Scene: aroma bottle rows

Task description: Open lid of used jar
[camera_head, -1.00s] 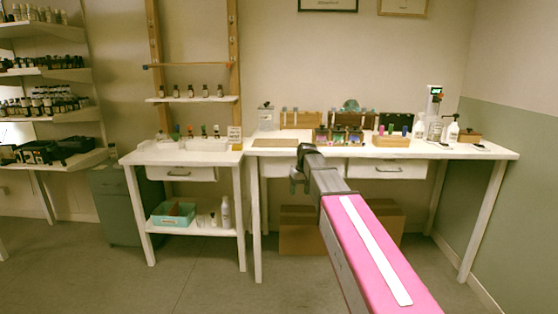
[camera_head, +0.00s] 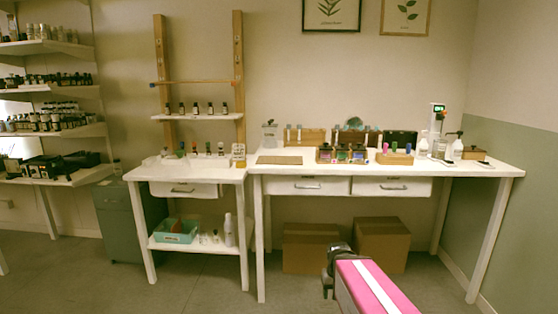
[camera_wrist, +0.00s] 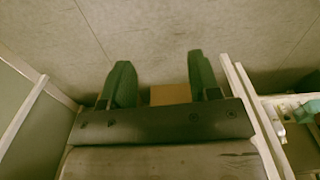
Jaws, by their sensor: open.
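A small clear jar with a greyish lid (camera_head: 269,134) stands at the back left of the long white table in the head view. Its lid looks closed, but it is too small to read a label or tell for certain that it is the used jar. My gripper (camera_head: 329,283) is low in front of the long table, below its top and well away from the jar. In the wrist view my gripper (camera_wrist: 160,68) has its two green fingers wide apart with nothing between them. The jar is not visible there.
The long white table (camera_head: 480,172) carries racks, coloured bottles and pump bottles. Cardboard boxes (camera_head: 310,248) lie under it. A smaller white table (camera_head: 150,174) with a shelf stands left. Open floor (camera_head: 205,290) lies in front.

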